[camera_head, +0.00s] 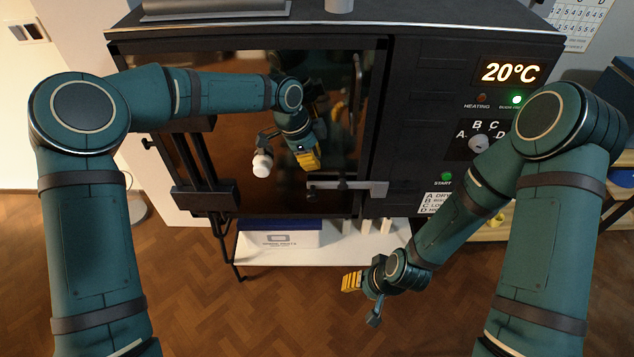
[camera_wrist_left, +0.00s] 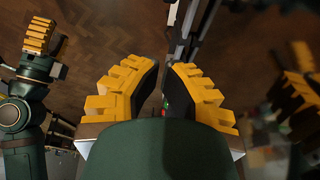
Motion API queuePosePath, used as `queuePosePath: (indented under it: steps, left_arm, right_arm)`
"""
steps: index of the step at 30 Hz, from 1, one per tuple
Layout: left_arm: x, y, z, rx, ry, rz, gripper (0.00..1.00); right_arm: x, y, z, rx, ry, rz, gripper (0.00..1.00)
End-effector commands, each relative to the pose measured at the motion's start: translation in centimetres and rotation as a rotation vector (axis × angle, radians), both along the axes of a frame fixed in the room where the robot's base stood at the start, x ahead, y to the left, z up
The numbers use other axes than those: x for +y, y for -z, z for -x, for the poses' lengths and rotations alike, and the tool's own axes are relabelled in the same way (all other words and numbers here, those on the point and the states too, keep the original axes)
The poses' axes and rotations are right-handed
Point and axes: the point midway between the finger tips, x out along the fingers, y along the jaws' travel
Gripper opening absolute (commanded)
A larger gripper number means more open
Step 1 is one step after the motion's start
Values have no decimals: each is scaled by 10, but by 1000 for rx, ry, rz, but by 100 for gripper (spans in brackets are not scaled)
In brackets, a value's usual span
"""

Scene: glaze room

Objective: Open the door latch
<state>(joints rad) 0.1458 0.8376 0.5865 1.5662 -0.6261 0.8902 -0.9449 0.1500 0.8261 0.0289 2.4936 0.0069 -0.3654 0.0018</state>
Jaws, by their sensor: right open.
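The dark kiln door (camera_head: 335,75) has a reflective glass front. A grey horizontal latch bar (camera_head: 362,188) crosses its lower right edge, where the door meets the control panel. My left gripper (camera_head: 308,162) is in front of the glass, just above and left of the bar. In the left wrist view its yellow-padded fingers (camera_wrist_left: 165,78) are close together with a narrow dark gap. I cannot tell whether anything is between them. My right gripper (camera_head: 358,298) is open and empty, low in front of the kiln; one yellow finger shows in the left wrist view (camera_wrist_left: 42,38).
The control panel (camera_head: 470,120) right of the door shows 20°C, with a dial (camera_head: 478,144) and a green start button. A white shelf (camera_head: 300,262) with a box (camera_head: 278,241) is below the kiln. Wooden floor is clear in front.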

Motion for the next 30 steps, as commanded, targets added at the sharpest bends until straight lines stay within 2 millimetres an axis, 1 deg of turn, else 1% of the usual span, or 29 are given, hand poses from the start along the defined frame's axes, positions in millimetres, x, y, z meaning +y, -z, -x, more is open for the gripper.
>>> queuePosePath:
  steps: [7, 11, 14, 24, 26, 30]
  left_arm:
    - [0, 2, 0, 1, -2, 1, 0]
    - [-3, 11, 0, 3, -3, 2, 0]
    - [-8, 24, 0, 5, -2, 1, 0]
    - [-28, 87, -4, 4, -2, 2, 0]
    - [-32, 97, -4, 4, -2, 3, 0]
    - [-22, 115, -6, 4, -4, 3, 0]
  right_arm:
    - [0, 0, 0, 0, 0, 0, 47]
    - [0, 0, 0, 0, 0, 0, 47]
    - [0, 0, 0, 0, 0, 0, 47]
    - [0, -1, 0, 0, -1, 0, 47]
    - [0, -1, 0, 0, -1, 0, 47]
    - [0, -4, 0, 0, 0, -1, 47]
